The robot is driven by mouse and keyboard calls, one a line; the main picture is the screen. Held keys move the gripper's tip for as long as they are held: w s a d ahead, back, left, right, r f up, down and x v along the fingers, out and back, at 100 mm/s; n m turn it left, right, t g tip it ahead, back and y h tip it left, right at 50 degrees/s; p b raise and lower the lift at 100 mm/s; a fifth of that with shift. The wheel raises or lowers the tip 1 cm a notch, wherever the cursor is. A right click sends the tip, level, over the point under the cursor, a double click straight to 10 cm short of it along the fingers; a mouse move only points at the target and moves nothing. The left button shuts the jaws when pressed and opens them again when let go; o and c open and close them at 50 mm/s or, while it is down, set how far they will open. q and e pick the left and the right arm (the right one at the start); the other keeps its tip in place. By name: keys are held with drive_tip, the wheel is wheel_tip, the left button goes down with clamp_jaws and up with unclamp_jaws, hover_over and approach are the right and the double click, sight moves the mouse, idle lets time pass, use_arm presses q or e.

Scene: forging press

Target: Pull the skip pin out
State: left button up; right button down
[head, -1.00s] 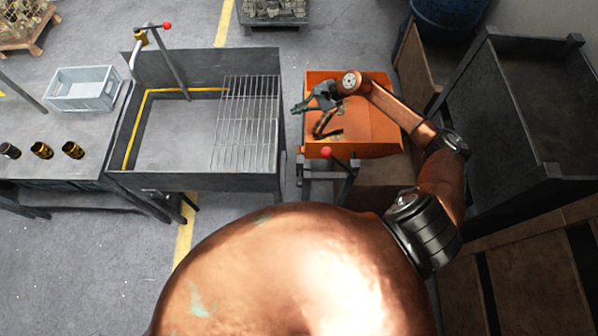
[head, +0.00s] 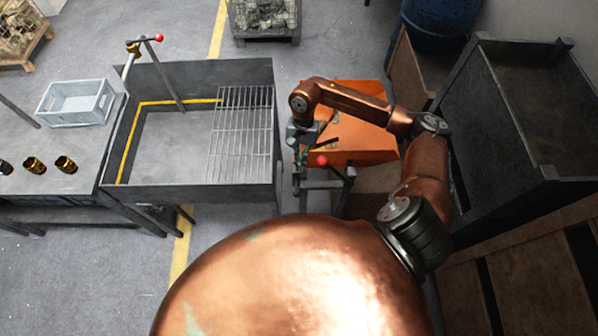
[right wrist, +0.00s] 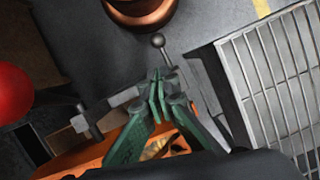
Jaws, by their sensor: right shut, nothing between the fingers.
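The orange skip (head: 375,145) stands right of the tank, and its edge shows at the bottom of the right wrist view (right wrist: 60,165). My right gripper (head: 298,158) is at the skip's front left corner, pointing down. In the right wrist view its green fingers (right wrist: 157,95) are together with nothing between them. A grey ball-ended rod (right wrist: 158,40) shows just beyond the fingertips; I cannot tell whether it is the skip pin or whether they touch. A lever with a red knob (head: 322,160) stands beside the gripper; the knob is large at the wrist view's left (right wrist: 12,92). My left gripper is out of view.
The grey tank (head: 190,185) with a wire rack (head: 240,130) lies close to the left of the gripper. A dark bin (head: 520,110) stands at the right. A table (head: 60,180) with brass parts and a grey crate (head: 76,103) is at the far left.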

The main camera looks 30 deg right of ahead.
sight(299, 194)
drive_tip(key=p+x, duration=0.2)
drive_tip(key=x, duration=0.7)
drive_tip(key=shift+s, duration=0.1)
drive_tip(key=s+a+b, duration=0.1)
drive_tip(key=s, duration=0.1)
drive_tip(key=s+a+b, duration=0.1)
drive_tip(key=shift+s+f, duration=0.2)
drive_tip(key=shift+s, duration=0.15)
drive_tip(key=shift+s+a+r, duration=0.1)
drive_tip(key=shift+s+a, duration=0.2)
drive_tip(key=shift+s, duration=0.1)
drive_tip(key=shift+w+d, duration=0.1)
